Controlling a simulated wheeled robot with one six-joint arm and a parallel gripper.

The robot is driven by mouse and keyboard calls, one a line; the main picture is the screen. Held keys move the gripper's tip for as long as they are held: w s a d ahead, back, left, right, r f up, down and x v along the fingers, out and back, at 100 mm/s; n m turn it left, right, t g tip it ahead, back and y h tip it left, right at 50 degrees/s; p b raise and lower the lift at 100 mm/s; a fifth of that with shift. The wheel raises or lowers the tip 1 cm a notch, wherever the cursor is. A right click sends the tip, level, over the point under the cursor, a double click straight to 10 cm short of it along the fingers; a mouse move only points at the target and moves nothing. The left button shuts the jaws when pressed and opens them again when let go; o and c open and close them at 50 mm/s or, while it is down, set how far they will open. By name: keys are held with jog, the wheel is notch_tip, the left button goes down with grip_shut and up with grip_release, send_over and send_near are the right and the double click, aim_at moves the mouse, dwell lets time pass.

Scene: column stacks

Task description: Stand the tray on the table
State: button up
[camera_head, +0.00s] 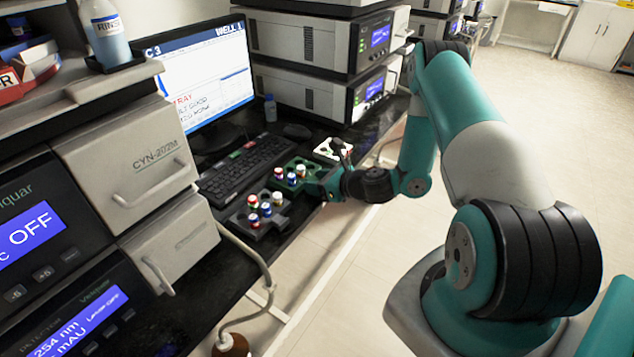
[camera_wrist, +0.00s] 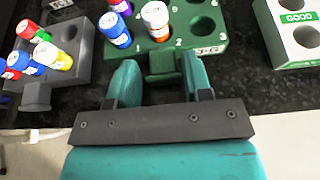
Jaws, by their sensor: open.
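A green tray (camera_wrist: 178,44) with numbered wells sits on the dark table and also shows in the head view (camera_head: 304,186). A green tab (camera_wrist: 161,67) sticks out from the tray's near side. My gripper (camera_wrist: 159,78) is open, with one teal finger on each side of the tab. I cannot tell whether the fingers touch it. In the head view my gripper (camera_head: 320,188) is at the tray's right side.
A grey tray (camera_wrist: 80,72) with several vials stands to the left in the wrist view. A pale rack marked GOOD (camera_wrist: 297,38) stands to the right. In the head view a keyboard (camera_head: 243,170), a monitor (camera_head: 203,75) and stacked instruments (camera_head: 310,45) crowd the table.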

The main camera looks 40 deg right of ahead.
jog(key=shift+d+f, duration=0.25)
jog(key=shift+r, duration=0.25)
jog(key=r+v, duration=0.1)
jog(key=v, duration=1)
jog(key=s+a+r+n+g+y, duration=0.2)
jog(key=a+r+n+g, duration=0.4)
jog(key=a+n, duration=0.55)
jog(key=s+a+r+n+g+y, duration=0.1)
jog(key=a+r+n+g+y, duration=0.25)
jog(key=a+r+n, duration=0.6)
jog(key=s+a+r+n+g+h, duration=0.1)
jog(key=s+a+r+n+h, duration=0.2)
jog(key=s+n, duration=0.4)
jog(key=s+a+r+n+g+h, duration=0.2)
jog(key=s+a+r+n+h, duration=0.1)
jog(key=s+n, duration=0.5)
notch_tip(320, 180, up, 2)
jog(key=a+n, duration=0.1)
jog(key=n, duration=0.2)
jog(key=shift+s, duration=0.2)
